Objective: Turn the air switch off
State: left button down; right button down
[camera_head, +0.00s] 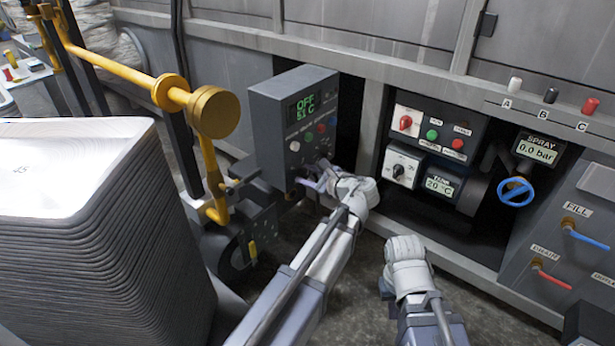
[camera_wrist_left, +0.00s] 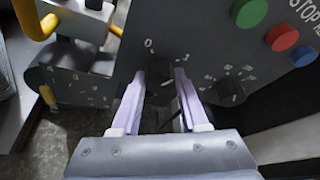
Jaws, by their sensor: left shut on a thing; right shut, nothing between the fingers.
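A grey control box (camera_head: 296,115) with a green display reading OFF stands left of centre in the head view. In the left wrist view a dark rotary switch (camera_wrist_left: 160,92) sits on its face, with 0 at its upper left and a mark like 1 at its upper right. Which way it points cannot be made out clearly. My left gripper (camera_head: 322,180) is at the lower part of the box; its two pale fingers (camera_wrist_left: 164,80) are shut on the switch from both sides. My right gripper (camera_head: 406,262) is low, right of the left arm, apart from everything; its fingertips are hidden.
Another dark knob (camera_wrist_left: 230,92) is close right of the left fingers, with green (camera_wrist_left: 250,12) and red (camera_wrist_left: 282,38) buttons above. A yellow rail (camera_head: 130,65) and a tall pale stack (camera_head: 95,230) are at left. Panels with a blue valve wheel (camera_head: 516,191) are at right.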

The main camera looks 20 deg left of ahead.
pick_arm(q)
jog(key=shift+s+f+n+t+b, duration=0.15)
jog(key=shift+n+t+b, duration=0.55)
jog(key=shift+n, duration=0.5)
jog(key=shift+c, duration=2.1)
grip_release()
jog(key=p+v, duration=0.1)
jog(key=v, duration=0.6)
jog(key=shift+s+d+p, duration=0.2)
jog(key=shift+d+p, duration=0.1)
jog(key=shift+p, duration=0.1)
